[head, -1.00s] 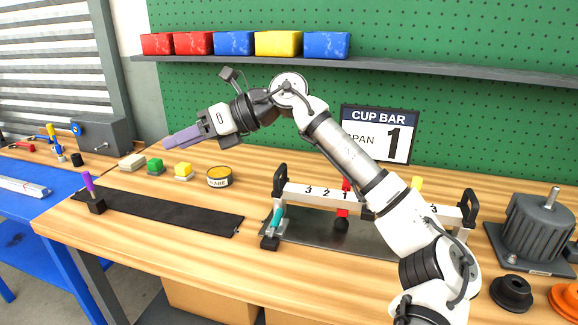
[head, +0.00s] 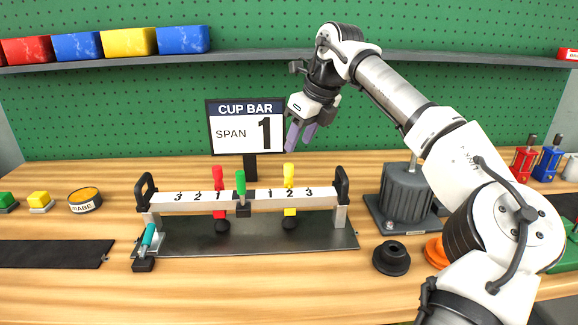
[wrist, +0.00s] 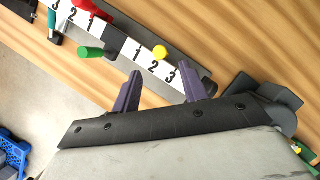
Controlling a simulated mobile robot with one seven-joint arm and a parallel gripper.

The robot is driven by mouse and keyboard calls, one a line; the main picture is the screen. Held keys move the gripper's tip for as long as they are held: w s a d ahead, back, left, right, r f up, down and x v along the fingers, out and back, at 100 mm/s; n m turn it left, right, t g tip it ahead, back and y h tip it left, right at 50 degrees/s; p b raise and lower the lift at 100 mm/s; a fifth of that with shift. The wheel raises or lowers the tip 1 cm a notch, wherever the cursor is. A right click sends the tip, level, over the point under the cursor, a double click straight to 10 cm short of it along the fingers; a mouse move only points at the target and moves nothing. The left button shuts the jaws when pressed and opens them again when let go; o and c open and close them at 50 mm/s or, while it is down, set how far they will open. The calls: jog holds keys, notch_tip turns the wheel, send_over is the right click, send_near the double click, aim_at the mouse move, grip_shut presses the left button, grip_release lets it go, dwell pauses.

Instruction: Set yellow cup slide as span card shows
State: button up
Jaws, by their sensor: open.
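The yellow cup slide (head: 289,182) stands upright on the white numbered bar (head: 256,201), at about the 2 on the right half. Its knob also shows in the wrist view (wrist: 160,52), beside the 2. The red slide (head: 218,180) is at about the left 1. A green handle (head: 241,184) stands at the bar's dark centre block. The span card (head: 246,128) reads CUP BAR, SPAN 1. My gripper (head: 300,140) is open and empty, pointing down above and behind the bar's right half, at the card's right edge.
Black end handles (head: 341,186) rise at both bar ends. A teal-handled clamp (head: 148,240) sits at the left end. The table in front of the bar is clear.

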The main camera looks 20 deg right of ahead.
aim_at(289, 165)
jog(key=x, duration=0.9)
grip_shut()
